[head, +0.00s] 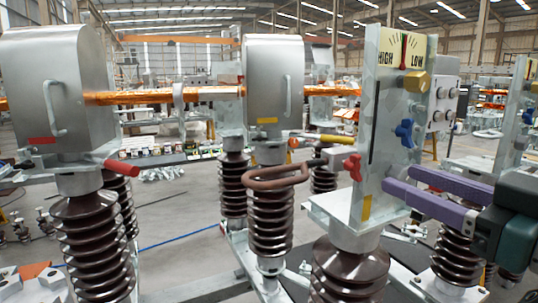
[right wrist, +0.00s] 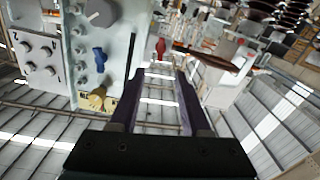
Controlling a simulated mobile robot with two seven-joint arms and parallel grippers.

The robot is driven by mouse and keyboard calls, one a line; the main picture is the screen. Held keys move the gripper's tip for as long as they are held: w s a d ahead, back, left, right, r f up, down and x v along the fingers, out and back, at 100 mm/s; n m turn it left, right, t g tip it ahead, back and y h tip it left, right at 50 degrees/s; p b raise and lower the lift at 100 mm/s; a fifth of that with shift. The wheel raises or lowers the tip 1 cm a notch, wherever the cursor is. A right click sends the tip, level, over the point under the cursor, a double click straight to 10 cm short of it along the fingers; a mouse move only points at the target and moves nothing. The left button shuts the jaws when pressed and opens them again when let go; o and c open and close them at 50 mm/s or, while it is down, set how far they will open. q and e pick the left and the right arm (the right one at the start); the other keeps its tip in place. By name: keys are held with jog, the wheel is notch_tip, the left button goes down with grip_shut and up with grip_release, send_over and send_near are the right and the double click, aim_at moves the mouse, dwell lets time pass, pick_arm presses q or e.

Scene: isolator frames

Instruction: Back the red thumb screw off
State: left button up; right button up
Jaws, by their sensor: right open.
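The red thumb screw (head: 352,166) sits on the left side of the upright grey panel (head: 385,150), below its HIGH/LOW dial. It also shows in the right wrist view (right wrist: 161,47), beyond the fingertips and roughly between them. My right gripper (head: 398,181) reaches in from the right with its two purple fingers apart and nothing between them. In the head view its tips are to the right of the red screw, close to the panel's face. In the right wrist view the gripper (right wrist: 159,75) is open and apart from the screw. My left gripper is not in view.
A blue thumb screw (head: 404,131) and a brass knob (head: 417,82) stick out of the panel above my fingers. A brown looped bar (head: 275,178) lies left of the red screw. Ribbed brown insulators (head: 350,275) stand below, and grey metal housings (head: 272,85) stand at left.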

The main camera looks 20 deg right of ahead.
aim_at(359, 161)
jog(key=w+p, duration=0.1)
jog(key=w, duration=0.2)
jog(key=w+p, duration=0.1)
jog(key=w, duration=0.2)
jog(key=shift+w+a+r, duration=0.1)
jog(key=shift+w+a, duration=0.05)
jog(key=shift+a, duration=0.05)
jog(key=shift+w+a, duration=0.15)
jog(key=shift+w, duration=0.6)
grip_shut()
